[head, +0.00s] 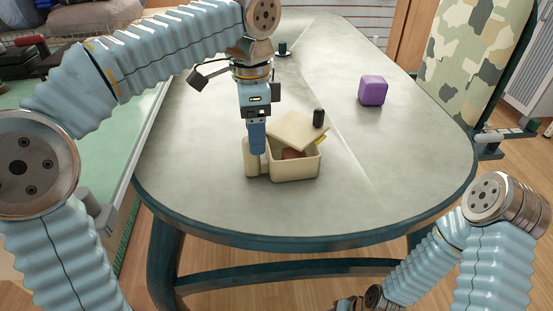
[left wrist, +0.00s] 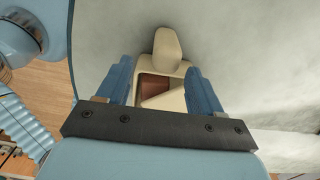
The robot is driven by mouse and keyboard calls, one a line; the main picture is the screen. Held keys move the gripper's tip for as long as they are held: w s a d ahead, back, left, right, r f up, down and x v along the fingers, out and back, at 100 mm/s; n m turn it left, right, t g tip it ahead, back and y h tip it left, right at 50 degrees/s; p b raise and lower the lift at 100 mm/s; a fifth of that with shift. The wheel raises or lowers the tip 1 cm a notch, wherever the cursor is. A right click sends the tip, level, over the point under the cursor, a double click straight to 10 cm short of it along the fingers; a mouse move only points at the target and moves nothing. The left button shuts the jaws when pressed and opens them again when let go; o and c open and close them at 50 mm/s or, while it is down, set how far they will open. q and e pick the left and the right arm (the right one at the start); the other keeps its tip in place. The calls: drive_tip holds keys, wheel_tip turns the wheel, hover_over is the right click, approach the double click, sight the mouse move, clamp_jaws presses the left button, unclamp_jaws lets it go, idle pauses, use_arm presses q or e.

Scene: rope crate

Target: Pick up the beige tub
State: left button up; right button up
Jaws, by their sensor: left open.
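A beige open-topped tub (head: 294,172) stands on the grey table. A flat beige piece (head: 301,131) leans tilted over its top, and something reddish-brown (left wrist: 155,87) shows inside. A rounded beige upright piece (head: 251,160) is at its left side; I cannot tell whether it is joined to the tub. My left gripper (head: 258,152) points down at the tub's left end. In the left wrist view its open fingers (left wrist: 162,88) stand either side of the tub (left wrist: 171,103), with no clear contact. My right arm is at lower right, its gripper out of view.
A small black cylinder (head: 319,118) and a yellow piece (head: 321,139) are at the tub's back right. A purple block (head: 373,90) sits farther back right. A dark small object (head: 283,49) stands at the back. The table's front and right are clear.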

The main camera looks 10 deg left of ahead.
use_arm(q)
drive_tip(key=f, duration=0.5)
drive_tip(key=shift+w+d+f+b, duration=0.1)
drive_tip(key=shift+w+f+b, duration=0.3)
clamp_jaws()
